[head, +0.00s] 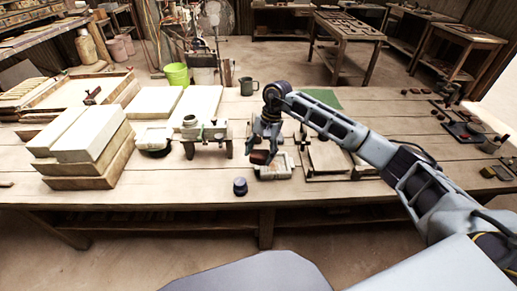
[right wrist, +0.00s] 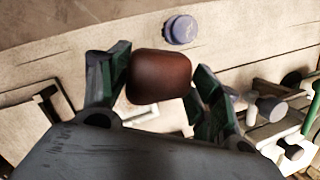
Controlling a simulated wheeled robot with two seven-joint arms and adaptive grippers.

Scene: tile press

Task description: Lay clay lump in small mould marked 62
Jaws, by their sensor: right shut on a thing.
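My right gripper (head: 262,146) points down above the front middle of the workbench and is shut on a reddish-brown clay lump (head: 260,157). In the right wrist view the clay lump (right wrist: 158,76) sits between the two green-grey fingers. A pale, shallow mould-like block (head: 275,171) lies on the bench below the gripper, partly hidden by the lump and fingers. The lump appears to be above it, but the gap is hard to judge. No number 62 can be read in either view. My left gripper is not in view.
A dark blue round knob-like piece (head: 240,186) stands near the front edge of the bench (head: 330,192). A small metal press (head: 205,132) is left of the gripper, with stacked pale slabs (head: 85,140) farther left. Framed boards (head: 328,158) lie to the right.

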